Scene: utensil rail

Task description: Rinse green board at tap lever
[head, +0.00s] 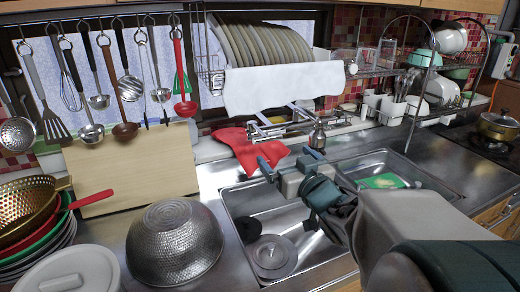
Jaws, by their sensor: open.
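The chrome tap (284,127) stands behind the sinks, its body and lever end (318,134) toward the right. A flat green piece (382,181), which looks like the green board, lies in the right sink basin (412,171). My gripper (290,160) is open, with two blue-tipped fingers spread apart. It appears just in front of and below the tap, over the back edge of the left basin in the picture. Nothing shows between the fingers. I cannot tell whether a finger touches the tap. My arm hides part of the left basin's right side.
A red cloth (252,148) lies left of the tap. The left basin (237,207) holds a grey round lid-like piece (271,256). Utensils hang at upper left; a plate rack (285,88) stands behind the tap.

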